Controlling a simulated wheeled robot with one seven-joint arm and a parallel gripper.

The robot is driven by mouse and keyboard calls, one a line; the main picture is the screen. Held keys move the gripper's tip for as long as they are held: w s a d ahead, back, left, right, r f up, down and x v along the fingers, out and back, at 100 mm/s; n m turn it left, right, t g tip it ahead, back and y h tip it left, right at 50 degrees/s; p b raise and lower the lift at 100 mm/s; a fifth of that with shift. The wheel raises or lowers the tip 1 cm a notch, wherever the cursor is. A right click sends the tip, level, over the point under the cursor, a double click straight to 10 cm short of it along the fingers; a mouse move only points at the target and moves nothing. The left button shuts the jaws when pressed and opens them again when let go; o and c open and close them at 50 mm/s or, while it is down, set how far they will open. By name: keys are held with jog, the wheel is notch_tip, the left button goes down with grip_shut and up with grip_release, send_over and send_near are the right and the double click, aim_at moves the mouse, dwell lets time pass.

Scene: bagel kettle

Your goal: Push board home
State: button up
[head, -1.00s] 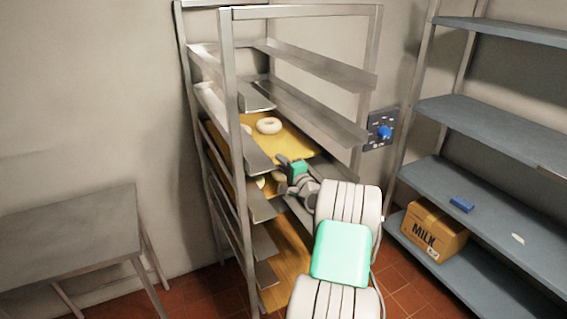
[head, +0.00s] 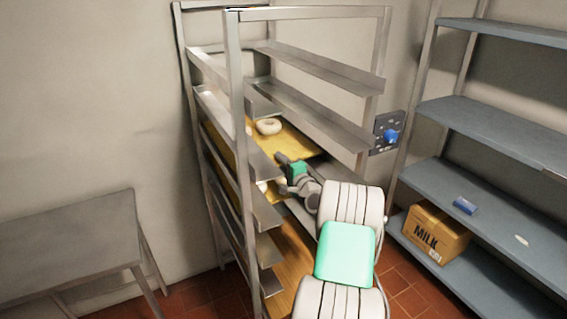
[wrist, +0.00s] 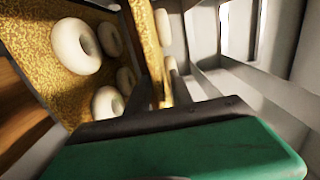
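A yellow, meal-covered board (head: 297,139) lies on runners at mid-height in the rack, with a pale bagel (head: 268,127) on it. Its front corner is by my gripper (head: 285,163). In the wrist view this board (wrist: 158,60) appears nearly edge-on, and my gripper's dark fingers (wrist: 160,88) are on either side of its edge. Whether they clamp it or only straddle it is unclear. A second yellow board (wrist: 50,60) with several bagels (wrist: 76,46) lies on the level below. Its far part is hidden in the head view.
The metal rack (head: 240,150) has upright posts and bare runners above the board. A blue-knobbed wall panel (head: 388,133) is behind it. Grey shelves (head: 490,125) with a milk carton box (head: 435,235) stand right, and a metal table (head: 70,235) stands left.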

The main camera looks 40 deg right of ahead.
jog(key=shift+o, duration=1.1)
jog(key=shift+s, duration=0.15)
jog(key=s+a+b, duration=0.1)
jog(key=s, duration=0.5)
jog(key=shift+s, duration=0.35)
